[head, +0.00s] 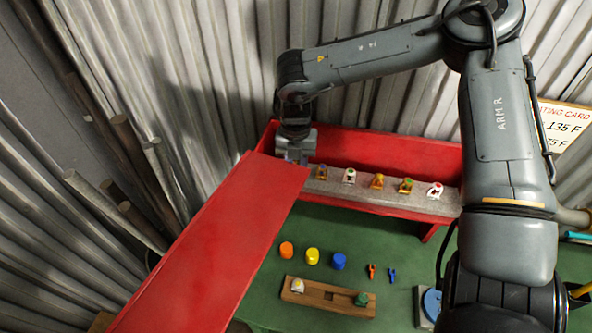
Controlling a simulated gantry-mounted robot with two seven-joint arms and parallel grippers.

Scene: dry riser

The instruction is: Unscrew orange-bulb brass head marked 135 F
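Several small sprinkler heads stand in a row on a grey ledge (400,204) in a red cabinet. A brass-coloured head (321,172) is at the left end, and an orange-brass head (376,181) is near the middle. Between them is a white head (349,175). To the right are a brass head with green (405,186) and a white-and-red head (436,190). Their markings are too small to read. My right gripper (297,157) points down at the ledge's left end, just left of the first brass head. Its fingertips are small and partly hidden by the red door. My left gripper is not in view.
The open red door (215,250) slants across the left front. On the green bench are orange (286,250), yellow (312,256) and blue (339,261) caps, two small forked tools (371,271), and a wooden block (325,297) holding two heads. A rating card (562,125) hangs right.

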